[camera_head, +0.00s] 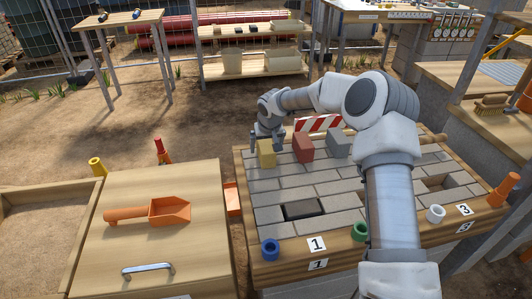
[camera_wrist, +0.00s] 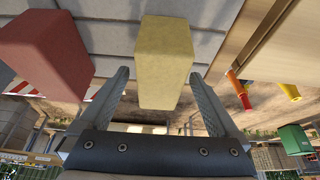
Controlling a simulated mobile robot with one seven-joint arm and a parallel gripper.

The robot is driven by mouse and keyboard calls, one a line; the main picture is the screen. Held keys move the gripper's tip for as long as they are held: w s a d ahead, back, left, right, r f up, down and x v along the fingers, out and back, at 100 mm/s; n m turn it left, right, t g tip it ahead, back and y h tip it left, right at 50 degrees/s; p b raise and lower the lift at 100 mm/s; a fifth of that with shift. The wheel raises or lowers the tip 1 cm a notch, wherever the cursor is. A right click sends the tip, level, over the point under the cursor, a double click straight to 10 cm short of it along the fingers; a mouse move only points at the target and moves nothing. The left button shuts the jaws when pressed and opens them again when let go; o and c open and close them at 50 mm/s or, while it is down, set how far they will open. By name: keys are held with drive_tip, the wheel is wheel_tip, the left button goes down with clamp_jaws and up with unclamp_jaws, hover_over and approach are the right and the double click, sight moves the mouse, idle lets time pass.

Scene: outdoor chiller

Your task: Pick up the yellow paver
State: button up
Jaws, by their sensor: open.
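The yellow paver (camera_head: 266,154) stands upright at the far left of the paved table. In the wrist view the yellow paver (camera_wrist: 165,62) is at top centre, its near end reaching between the two fingers. My gripper (camera_head: 268,130) is at the paver's top in the head view. In the wrist view my gripper (camera_wrist: 160,98) is open, with a finger on each side of the paver and a visible gap on both sides. I cannot tell how deep the paver lies between the fingers.
A red paver (camera_head: 303,149) and a grey paver (camera_head: 338,143) stand to the right of it. The paved table (camera_head: 290,186) has a dark recess (camera_head: 303,209) and another gap (camera_head: 440,184). A striped barrier (camera_head: 318,122) stands behind. A wooden top (camera_head: 115,245) with an orange scoop (camera_head: 160,212) is at left.

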drive_tip(key=shift+f, duration=0.1)
clamp_jaws()
idle(0.6)
drive_tip(key=shift+w, duration=0.1)
